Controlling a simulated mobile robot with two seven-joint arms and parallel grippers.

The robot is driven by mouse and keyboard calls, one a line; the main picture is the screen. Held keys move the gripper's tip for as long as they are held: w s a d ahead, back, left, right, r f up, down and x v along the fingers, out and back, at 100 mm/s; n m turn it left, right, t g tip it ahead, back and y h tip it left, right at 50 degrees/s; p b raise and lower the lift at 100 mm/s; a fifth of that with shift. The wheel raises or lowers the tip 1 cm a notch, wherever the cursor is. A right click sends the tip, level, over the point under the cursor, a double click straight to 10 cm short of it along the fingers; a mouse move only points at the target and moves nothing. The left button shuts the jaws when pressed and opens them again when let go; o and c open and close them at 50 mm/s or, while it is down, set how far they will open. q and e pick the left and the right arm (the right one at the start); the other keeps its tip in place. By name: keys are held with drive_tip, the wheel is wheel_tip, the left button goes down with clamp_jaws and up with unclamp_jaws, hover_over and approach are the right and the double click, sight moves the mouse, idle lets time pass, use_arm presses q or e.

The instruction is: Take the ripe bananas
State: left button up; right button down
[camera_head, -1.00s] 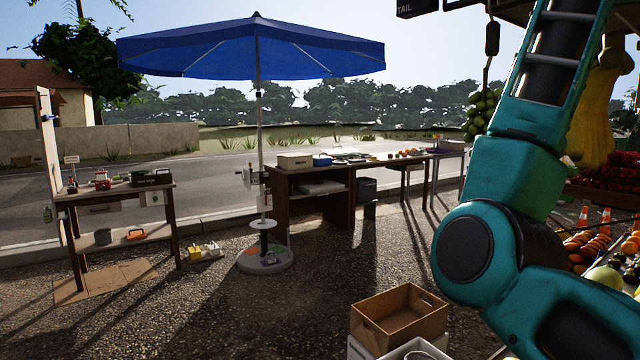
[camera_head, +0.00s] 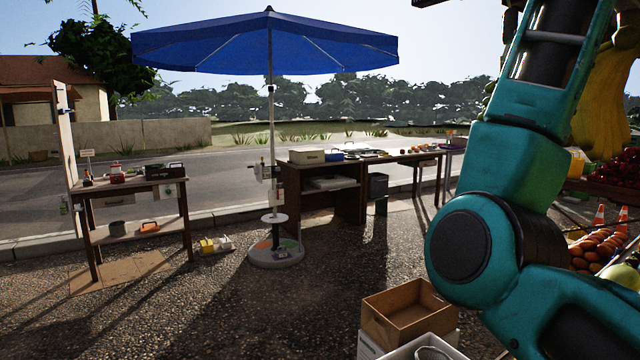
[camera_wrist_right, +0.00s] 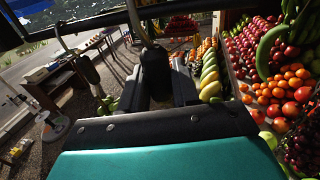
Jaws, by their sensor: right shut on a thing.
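My right gripper (camera_wrist_right: 160,88) shows from behind in the right wrist view, its dark fingers close around a dark upright thing (camera_wrist_right: 153,65). What that thing is I cannot tell. A green curved banana (camera_wrist_right: 268,48) hangs at the upper right of that view, over the fruit. I see no bananas that are clearly ripe. A large yellow shape (camera_head: 600,105) stands behind my arm in the head view; I cannot tell what it is. My right arm covers much of the right side there and hides part of the stall. My left gripper is in neither view.
Fruit crates line the right, with oranges (camera_head: 597,250), red fruit (camera_head: 617,170) and yellow-green fruit (camera_wrist_right: 209,75). A blue umbrella (camera_head: 265,45) and tables (camera_head: 322,205) stand farther off. The gravel at front left is clear.

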drive_tip(key=shift+s+a+r, duration=0.1)
drive_tip(key=shift+a+r, duration=0.05)
drive_tip(key=shift+b+v, duration=0.35)
drive_tip(key=shift+v, duration=0.75)
drive_tip(key=shift+s+a+b, duration=0.2)
drive_tip(key=shift+s+a, duration=0.15)
drive_tip(key=shift+a, duration=0.55)
drive_tip(key=shift+s+a+b, duration=0.15)
drive_tip(key=shift+s+a, duration=0.2)
drive_tip(key=shift+a, duration=0.5)
drive_tip(key=shift+s+a+b, duration=0.2)
drive_tip(key=shift+s+a, duration=0.15)
drive_tip(key=shift+a, duration=0.55)
